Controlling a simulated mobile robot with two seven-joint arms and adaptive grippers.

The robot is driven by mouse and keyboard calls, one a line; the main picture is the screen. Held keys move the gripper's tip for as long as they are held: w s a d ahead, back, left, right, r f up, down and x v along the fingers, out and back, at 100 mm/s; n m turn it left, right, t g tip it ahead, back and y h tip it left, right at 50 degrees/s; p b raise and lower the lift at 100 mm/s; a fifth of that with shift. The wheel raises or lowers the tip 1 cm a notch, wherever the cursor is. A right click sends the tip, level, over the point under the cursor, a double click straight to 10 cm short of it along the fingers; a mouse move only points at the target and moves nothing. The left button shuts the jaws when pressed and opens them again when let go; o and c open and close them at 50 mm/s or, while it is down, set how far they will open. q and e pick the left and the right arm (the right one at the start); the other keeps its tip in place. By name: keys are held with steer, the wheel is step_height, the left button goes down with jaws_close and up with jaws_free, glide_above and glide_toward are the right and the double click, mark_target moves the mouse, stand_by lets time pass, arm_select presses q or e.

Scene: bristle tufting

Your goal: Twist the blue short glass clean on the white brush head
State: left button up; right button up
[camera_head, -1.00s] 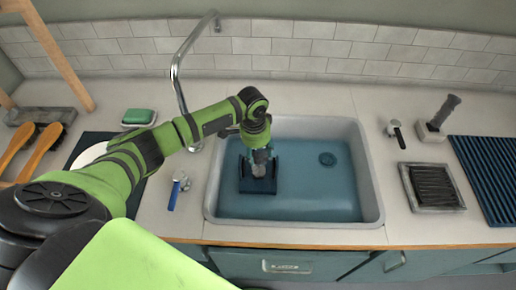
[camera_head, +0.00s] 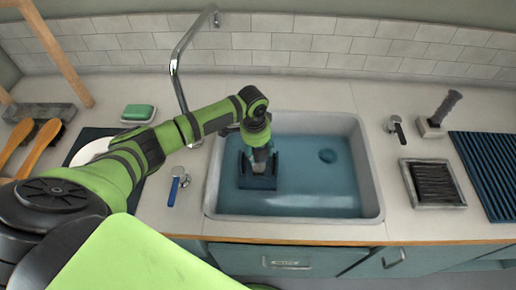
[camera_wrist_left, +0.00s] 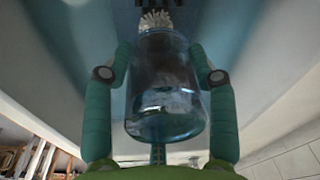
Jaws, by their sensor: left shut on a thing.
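My left gripper (camera_head: 260,160) reaches down into the left part of the sink. In the left wrist view its two green fingers (camera_wrist_left: 161,90) are shut on the clear blue short glass (camera_wrist_left: 166,95), one on each side. The white brush head (camera_wrist_left: 156,20) shows its pale bristles at the far end of the glass, in line with it. I cannot tell how deep the bristles sit inside the glass. A dark blue brush base (camera_head: 257,183) stands on the sink floor below the gripper. The gripper mostly hides the glass in the head view. My right gripper is not in view.
The grey-rimmed sink (camera_head: 373,185) holds blue-looking water or a blue floor, with a drain (camera_head: 328,156) at right. A faucet (camera_head: 176,75) stands behind-left. A blue-handled tap (camera_head: 174,188) is left of the sink. A dark ribbed mat (camera_head: 490,165) lies far right.

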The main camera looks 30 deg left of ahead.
arm_select(q)
steer(key=shift+f, duration=0.55)
steer(key=shift+r+n+p, duration=0.15)
steer(key=shift+n+p, duration=0.15)
steer(key=shift+s+d+n+p, duration=0.1)
steer(key=shift+n+p, duration=0.7)
steer(key=shift+p, duration=0.15)
steer(key=shift+n+p, duration=0.55)
steer(key=shift+n, duration=0.25)
steer(key=shift+f, duration=0.3)
steer(key=shift+s+f, duration=0.1)
